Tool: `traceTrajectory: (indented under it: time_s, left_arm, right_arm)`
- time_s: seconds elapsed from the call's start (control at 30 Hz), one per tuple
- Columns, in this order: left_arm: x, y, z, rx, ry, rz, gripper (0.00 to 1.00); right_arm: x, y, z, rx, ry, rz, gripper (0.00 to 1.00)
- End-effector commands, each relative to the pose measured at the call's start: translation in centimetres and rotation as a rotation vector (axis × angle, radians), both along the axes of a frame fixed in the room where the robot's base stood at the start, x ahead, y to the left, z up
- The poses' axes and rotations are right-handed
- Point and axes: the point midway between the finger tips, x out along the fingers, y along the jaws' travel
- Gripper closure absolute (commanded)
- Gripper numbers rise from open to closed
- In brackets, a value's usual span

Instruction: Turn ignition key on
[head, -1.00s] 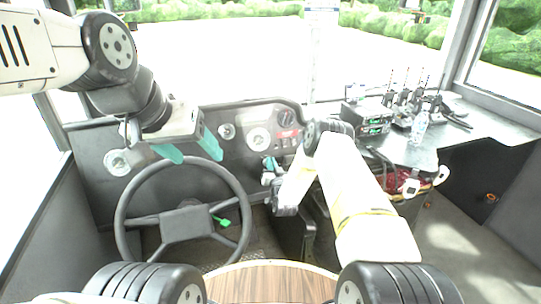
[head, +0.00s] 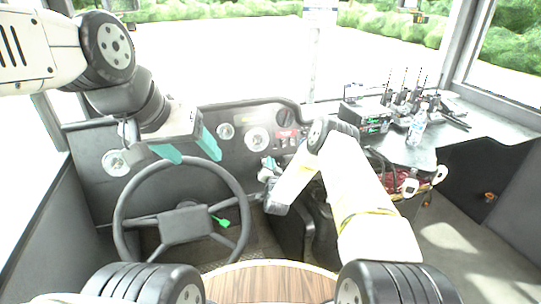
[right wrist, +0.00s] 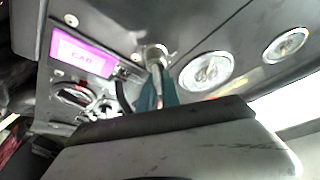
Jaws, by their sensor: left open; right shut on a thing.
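In the right wrist view a round metal ignition switch (right wrist: 155,54) stands out from the dark dashboard panel. The teal fingers of my right gripper (right wrist: 158,90) are shut at this switch, on the ignition key, which is mostly hidden between them. In the head view my right gripper (head: 268,168) is at the dashboard, right of the steering wheel, and the key cannot be made out there. My left gripper (head: 187,148) is open and empty, with its teal fingers apart, above the steering wheel's upper rim.
The steering wheel (head: 183,222) stands below my left gripper, with a small green object (head: 222,222) showing through it. Gauges (right wrist: 206,71) and a pink-lit label (right wrist: 83,52) flank the switch. Radios (head: 368,122) and a bottle (head: 417,128) stand on the right shelf.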

Motion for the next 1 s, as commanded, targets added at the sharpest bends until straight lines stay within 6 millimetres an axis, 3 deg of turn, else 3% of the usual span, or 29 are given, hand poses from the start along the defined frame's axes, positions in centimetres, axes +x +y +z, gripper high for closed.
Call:
traceTrajectory:
  time_s: [0.03,0.1,0.13,0.2,0.23,0.6,1.0]
  left_arm:
    - [0.0,0.0,0.0,0.000,0.000,0.000,0.35]
    - [0.0,0.0,0.0,0.000,0.000,0.000,0.35]
    - [0.0,0.0,0.0,0.000,0.000,0.000,0.35]
    - [0.0,0.0,0.0,0.000,0.000,0.000,0.35]
    - [0.0,0.0,0.0,0.000,0.000,0.000,0.35]
    - [0.0,0.0,0.0,0.000,0.000,0.000,0.35]
    - [0.0,0.0,0.0,0.000,0.000,0.000,0.35]
  right_arm:
    - [-0.5,0.1,-1.1,-0.002,0.024,0.004,1.00]
    - [-0.5,0.1,-1.0,-0.002,0.024,0.004,1.00]
    - [-0.5,0.1,-1.0,-0.002,0.023,0.005,0.87]
    - [-0.5,0.2,-1.0,-0.002,0.023,0.005,0.73]
    - [-0.5,0.2,-1.0,-0.002,0.023,0.005,0.71]
    - [-0.7,0.1,-0.5,-0.001,0.012,0.004,0.71]
    - [-6.9,-0.3,-0.6,-0.001,0.016,0.006,0.71]
